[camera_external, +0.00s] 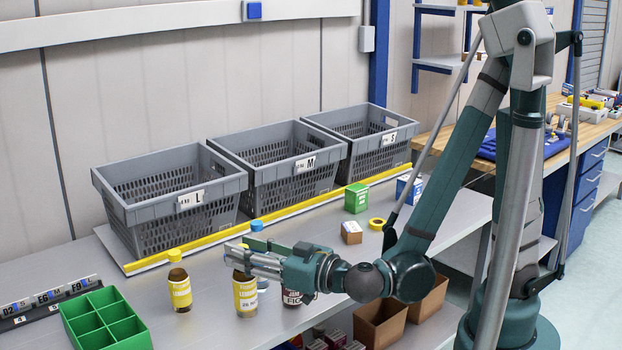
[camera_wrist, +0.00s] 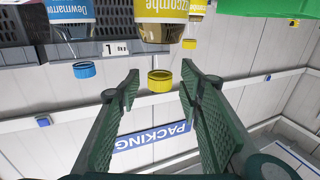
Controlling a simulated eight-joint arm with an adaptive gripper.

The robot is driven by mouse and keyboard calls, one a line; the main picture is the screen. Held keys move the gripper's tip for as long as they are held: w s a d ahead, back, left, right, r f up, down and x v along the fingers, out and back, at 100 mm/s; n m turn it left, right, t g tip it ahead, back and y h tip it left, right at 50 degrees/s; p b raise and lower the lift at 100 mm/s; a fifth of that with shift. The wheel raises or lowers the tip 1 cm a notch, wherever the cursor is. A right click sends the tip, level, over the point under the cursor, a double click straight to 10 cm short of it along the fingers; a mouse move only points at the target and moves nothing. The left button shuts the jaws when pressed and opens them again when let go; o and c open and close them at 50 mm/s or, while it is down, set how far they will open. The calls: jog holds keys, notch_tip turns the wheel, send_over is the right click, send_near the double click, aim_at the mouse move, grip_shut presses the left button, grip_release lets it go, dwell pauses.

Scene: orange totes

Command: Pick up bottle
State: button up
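A bottle with a yellow label (camera_external: 245,293) stands upright on the grey bench, its top hidden by my gripper (camera_external: 245,260). My gripper points left, held level at the height of the bottle's top. Another yellow-labelled bottle (camera_external: 180,286) with a yellow cap stands to the left. In the upside-down wrist view my gripper (camera_wrist: 160,75) is open, with a yellow cap (camera_wrist: 160,81) showing between the fingers. I cannot tell whether they touch that bottle.
Grey crates (camera_external: 170,205) line the back of the bench behind a yellow strip. A green divided tray (camera_external: 105,322) is at the front left.

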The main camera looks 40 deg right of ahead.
jog(key=shift+w+a, duration=0.15)
jog(key=shift+w, duration=0.25)
jog(key=shift+c, duration=0.5)
grip_shut()
